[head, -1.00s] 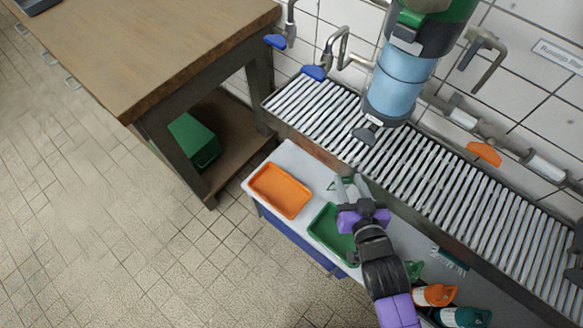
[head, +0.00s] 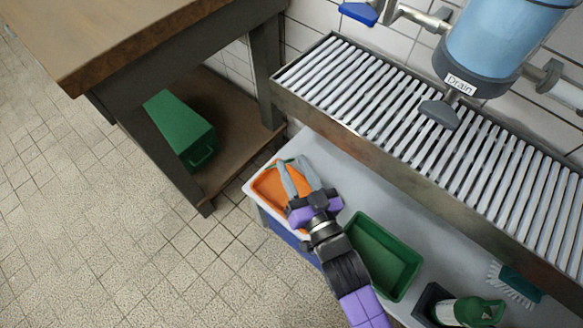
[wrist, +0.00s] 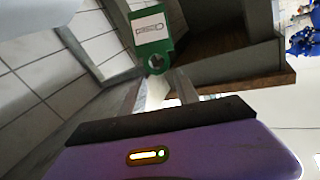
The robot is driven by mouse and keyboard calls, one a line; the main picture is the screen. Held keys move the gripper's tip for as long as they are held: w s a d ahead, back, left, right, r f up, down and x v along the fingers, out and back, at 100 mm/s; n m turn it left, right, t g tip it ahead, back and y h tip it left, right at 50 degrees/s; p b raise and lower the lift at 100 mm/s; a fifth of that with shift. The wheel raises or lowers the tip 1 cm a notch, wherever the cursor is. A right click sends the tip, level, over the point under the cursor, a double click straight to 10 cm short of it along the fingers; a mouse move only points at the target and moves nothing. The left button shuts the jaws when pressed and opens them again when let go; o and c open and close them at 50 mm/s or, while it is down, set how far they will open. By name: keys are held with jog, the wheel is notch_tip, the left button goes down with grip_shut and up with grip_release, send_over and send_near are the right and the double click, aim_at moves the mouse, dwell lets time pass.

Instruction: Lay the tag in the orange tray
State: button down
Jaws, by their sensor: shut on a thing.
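The tag (wrist: 152,33) is green with a white label face and a hole at its near end, seen in the wrist view. My gripper (wrist: 157,74) is shut on it at the holed end. In the head view my gripper (head: 291,163) is over the orange tray (head: 267,191), and only a thin green edge of the tag (head: 284,161) shows at the fingertips, near the tray's far rim. My fingers and wrist hide part of the tray. I cannot tell the tag's height above it.
A green tray (head: 388,251) sits to the right on the same pale shelf (head: 345,176). A brush (head: 512,283) and a green-and-white bottle (head: 468,310) are farther right. The slatted metal grate (head: 420,130) runs behind. A wooden bench (head: 130,35) stands at left.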

notch_tip(320, 180, down, 11)
jog(key=b, duration=1)
jog(key=shift+r, duration=0.15)
jog(key=c, duration=0.8)
grip_release()
jog(key=shift+p+v, duration=0.95)
jog(key=shift+v, duration=2.9)
